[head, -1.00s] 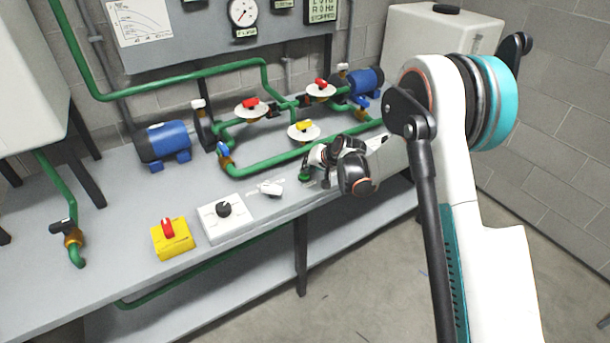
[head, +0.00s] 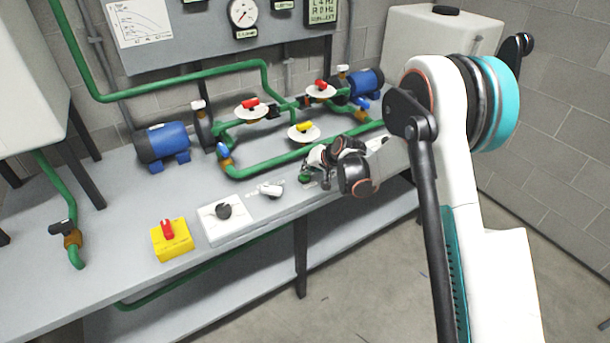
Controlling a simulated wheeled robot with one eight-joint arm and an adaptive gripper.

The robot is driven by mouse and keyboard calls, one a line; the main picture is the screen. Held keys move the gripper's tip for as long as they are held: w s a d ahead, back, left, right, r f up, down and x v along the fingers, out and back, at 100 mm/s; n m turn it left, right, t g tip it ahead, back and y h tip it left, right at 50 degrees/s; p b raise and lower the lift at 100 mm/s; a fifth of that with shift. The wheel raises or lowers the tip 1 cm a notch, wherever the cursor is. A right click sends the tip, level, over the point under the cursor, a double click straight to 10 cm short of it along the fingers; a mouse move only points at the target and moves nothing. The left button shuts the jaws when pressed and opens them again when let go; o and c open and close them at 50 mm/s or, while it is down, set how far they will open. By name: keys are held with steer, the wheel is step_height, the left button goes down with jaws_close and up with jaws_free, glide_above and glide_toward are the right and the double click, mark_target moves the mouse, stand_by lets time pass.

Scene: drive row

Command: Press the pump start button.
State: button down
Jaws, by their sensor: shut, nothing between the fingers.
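The green button (head: 304,178) sits near the front edge of the grey bench, to the right of a small white lever. My gripper (head: 309,171) is shut and empty. Its fingertips are down at the green button and hide part of it; they look to be touching it, though the contact itself is hard to see. The small display (head: 322,11) on the back panel shows lines of text with a 4 in the top line; its last line is too small to read.
A yellow box with a red knob (head: 171,240), a white box with a black knob (head: 226,220) and the white lever (head: 271,189) line the front edge. Green pipes (head: 270,162) with valves and two blue motors (head: 164,143) stand behind. Floor at the right is clear.

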steer(key=shift+r, duration=0.3)
step_height(320, 180, up, 6)
steer(key=p, duration=0.3)
steer(key=shift+f, duration=0.1)
stand_by(0.3)
stand_by(0.6)
steer(key=s+d+r+h, duration=0.2)
steer(key=s+d+r, duration=0.4)
steer(key=s+r, duration=0.35)
steer(key=s+d+r+h, duration=0.1)
steer(key=s+d+r, duration=0.5)
steer(key=s+r, duration=0.35)
steer(key=s+d+h, duration=0.1)
steer(key=s+d, duration=0.2)
steer(key=s, duration=0.5)
steer(key=s+d+h, duration=0.1)
steer(key=s+d, duration=0.3)
steer(key=s, duration=0.5)
steer(key=s+d+n+h, duration=0.1)
steer(key=s+d, duration=0.2)
steer(key=s, duration=0.5)
steer(key=shift+s+d, duration=0.15)
steer(key=shift+s, duration=0.05)
